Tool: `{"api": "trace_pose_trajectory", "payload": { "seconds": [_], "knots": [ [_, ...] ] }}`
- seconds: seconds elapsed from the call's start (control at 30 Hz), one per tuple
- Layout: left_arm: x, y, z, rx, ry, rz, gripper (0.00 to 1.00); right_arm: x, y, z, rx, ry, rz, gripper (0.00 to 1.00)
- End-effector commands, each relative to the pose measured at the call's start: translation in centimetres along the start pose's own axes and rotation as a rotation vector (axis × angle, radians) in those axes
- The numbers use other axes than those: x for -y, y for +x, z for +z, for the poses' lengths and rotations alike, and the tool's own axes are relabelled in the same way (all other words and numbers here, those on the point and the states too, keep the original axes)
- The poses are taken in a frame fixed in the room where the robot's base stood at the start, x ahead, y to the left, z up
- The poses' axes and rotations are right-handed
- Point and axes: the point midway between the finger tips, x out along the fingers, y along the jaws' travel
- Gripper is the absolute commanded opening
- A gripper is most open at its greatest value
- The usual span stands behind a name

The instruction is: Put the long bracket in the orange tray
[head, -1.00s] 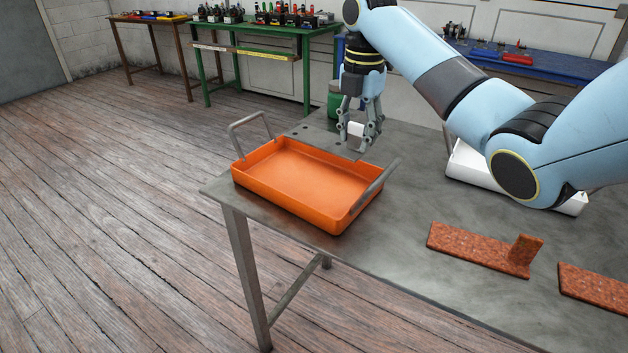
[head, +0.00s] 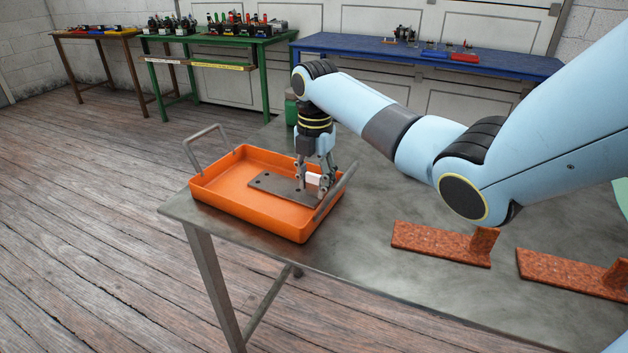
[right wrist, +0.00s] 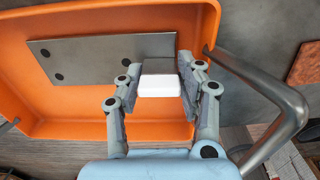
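The long bracket (head: 283,188) is a flat dark grey plate with round holes and a white block at its right end. It lies level within the walls of the orange tray (head: 245,214); I cannot tell whether it touches the tray floor. My right gripper (head: 313,184) points down at the tray's right end, its fingers on both sides of the white block and closed on it. In the right wrist view the bracket (right wrist: 95,62) extends left from the fingertips (right wrist: 160,75), over the orange tray floor (right wrist: 75,102). My left gripper is not in view.
The tray has two raised grey handles; the right handle (head: 336,190) is close beside my right gripper. Two reddish-brown pieces with upright tabs (head: 430,244) (head: 565,273) lie on the grey table (head: 375,285). A green object (head: 291,108) stands behind the gripper. Other benches stand farther back.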

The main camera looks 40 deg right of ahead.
Motion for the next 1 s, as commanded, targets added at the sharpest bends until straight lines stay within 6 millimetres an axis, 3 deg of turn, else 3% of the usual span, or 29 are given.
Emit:
{"api": "trace_pose_trajectory", "payload": {
  "seconds": [0.1, 0.33, 0.47, 0.8, 1.0],
  "knots": [
    [0.0, 0.0, 0.1, 0.002, 0.000, 0.000, 0.63, 0.0, 0.0, 0.0, 0.000, 0.000, 0.000, 0.46],
    [0.0, 0.0, 0.3, 0.004, 0.000, 0.000, 0.63, 0.0, -0.1, 0.0, 0.000, 0.000, 0.000, 0.46],
    [0.0, 0.0, 0.3, 0.004, 0.000, 0.000, 0.63, -0.1, -1.1, 0.1, 0.001, -0.001, 0.003, 0.46],
    [0.0, 0.0, 0.3, 0.005, 0.000, 0.000, 0.63, -0.1, -8.3, 0.1, 0.002, -0.001, 0.004, 0.46],
    [0.1, 0.1, 0.3, 0.005, 0.001, -0.001, 0.63, -0.1, -11.3, 0.0, 0.000, -0.001, 0.002, 0.46]
  ]
}}
